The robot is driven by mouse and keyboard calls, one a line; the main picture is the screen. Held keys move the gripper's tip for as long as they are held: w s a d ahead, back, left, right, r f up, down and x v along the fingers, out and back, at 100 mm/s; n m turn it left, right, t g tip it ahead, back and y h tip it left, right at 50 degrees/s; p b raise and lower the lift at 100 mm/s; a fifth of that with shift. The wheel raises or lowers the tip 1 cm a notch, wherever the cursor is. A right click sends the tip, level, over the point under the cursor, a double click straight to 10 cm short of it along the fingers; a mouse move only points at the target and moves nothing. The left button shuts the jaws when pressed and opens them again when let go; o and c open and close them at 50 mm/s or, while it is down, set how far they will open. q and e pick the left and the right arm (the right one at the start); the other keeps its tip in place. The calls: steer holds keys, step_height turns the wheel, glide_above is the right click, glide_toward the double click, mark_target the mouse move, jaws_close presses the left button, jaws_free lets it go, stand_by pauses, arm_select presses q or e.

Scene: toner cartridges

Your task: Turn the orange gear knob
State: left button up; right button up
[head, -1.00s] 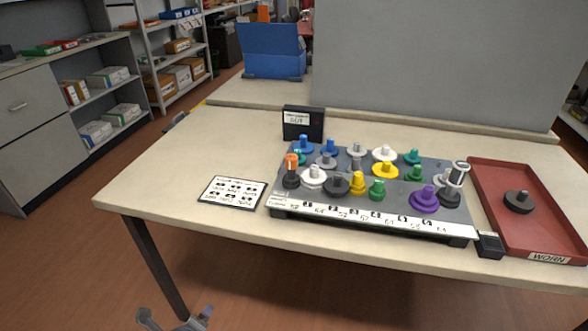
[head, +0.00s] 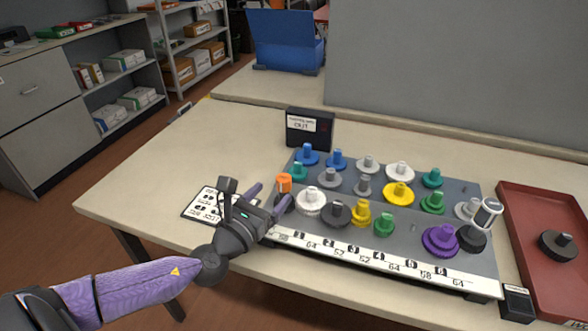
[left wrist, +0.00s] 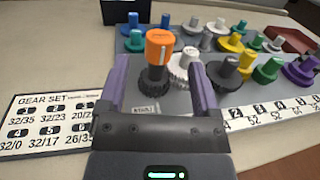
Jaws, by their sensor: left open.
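The orange gear knob (head: 284,182) stands upright at the front left corner of the grey gear board (head: 478,283). In the left wrist view the orange knob (left wrist: 159,42) sits on top of a dark gear (left wrist: 154,79). My left gripper (head: 272,194) is open, its purple fingers pointing at the knob. In the left wrist view the left gripper (left wrist: 160,78) has one finger on each side of the knob and gear, with gaps visible, so it looks empty. The lower part of the dark gear is partly hidden in the head view. My right gripper is out of view.
Several colored gears, such as a white gear (head: 311,203), stand close to the right of the knob. A gear set card (head: 197,204) lies left of the board. A black box (head: 310,129) stands behind. A red tray (head: 520,225) is at right.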

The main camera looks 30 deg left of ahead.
mark_target(288, 176)
arm_select(q)
steer(key=w+b, duration=0.1)
steer(key=w, duration=0.5)
steer(key=shift+w+a, duration=0.15)
steer(key=shift+w, duration=0.55)
steer(key=shift+c, duration=0.3)
steer(key=c, duration=0.5)
jaws_close()
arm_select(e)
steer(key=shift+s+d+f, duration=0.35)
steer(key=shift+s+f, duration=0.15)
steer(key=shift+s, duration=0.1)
